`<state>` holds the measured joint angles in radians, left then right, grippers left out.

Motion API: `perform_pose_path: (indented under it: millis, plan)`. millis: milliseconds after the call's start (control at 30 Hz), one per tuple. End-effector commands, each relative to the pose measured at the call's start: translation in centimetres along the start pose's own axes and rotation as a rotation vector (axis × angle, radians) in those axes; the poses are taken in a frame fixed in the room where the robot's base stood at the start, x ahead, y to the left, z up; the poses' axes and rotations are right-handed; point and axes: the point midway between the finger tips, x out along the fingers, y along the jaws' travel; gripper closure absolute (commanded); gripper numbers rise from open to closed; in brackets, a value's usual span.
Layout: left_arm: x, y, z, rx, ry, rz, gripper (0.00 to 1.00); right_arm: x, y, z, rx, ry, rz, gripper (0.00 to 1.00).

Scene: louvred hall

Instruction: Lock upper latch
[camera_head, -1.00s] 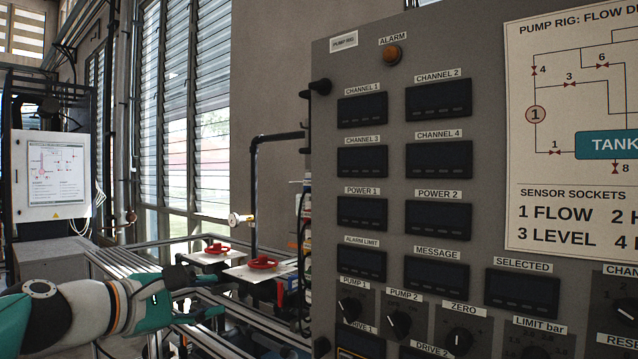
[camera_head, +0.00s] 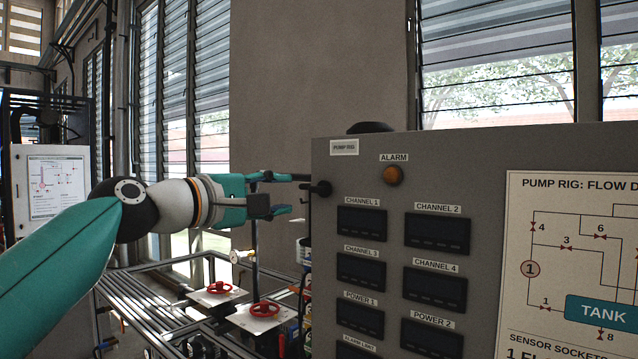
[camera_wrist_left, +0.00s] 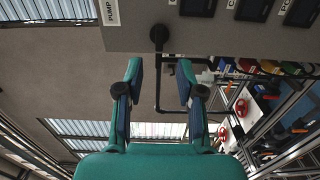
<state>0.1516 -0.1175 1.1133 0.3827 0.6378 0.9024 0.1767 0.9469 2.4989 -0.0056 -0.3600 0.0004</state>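The upper latch appears as a black knob (camera_head: 320,188) at the left edge of the grey panel (camera_head: 350,290), near its top. In the left wrist view the latch (camera_wrist_left: 158,33) lies ahead of the fingers, roughly centred between them. My left gripper (camera_head: 288,194) is open and empty, just left of the latch, at about its height. Its two teal and dark fingers (camera_wrist_left: 159,70) stand apart, with a gap between their tips and the latch. The latch's exact turn is hard to tell. My right gripper is not in view.
A black pipe (camera_head: 254,245) stands behind my gripper. Two red valve handwheels (camera_head: 265,309) sit on a metal frame below. A white cabinet (camera_head: 50,185) stands far left.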

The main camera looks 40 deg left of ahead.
Motion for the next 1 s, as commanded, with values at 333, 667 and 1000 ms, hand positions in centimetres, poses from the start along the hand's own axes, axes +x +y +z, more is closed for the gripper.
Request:
perform_pose_path:
  millis: [333, 667, 1000]
  plan:
    - [4.7, 0.2, 0.0, -0.001, 0.0, -0.002, 0.62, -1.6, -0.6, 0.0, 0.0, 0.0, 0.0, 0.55]
    - [8.4, 0.1, 0.0, 0.0, 0.001, 0.002, 0.62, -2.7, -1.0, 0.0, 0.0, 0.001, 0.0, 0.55]
    - [8.6, 0.0, 0.0, -0.001, 0.001, 0.0, 0.72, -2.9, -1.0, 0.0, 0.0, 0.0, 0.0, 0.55]
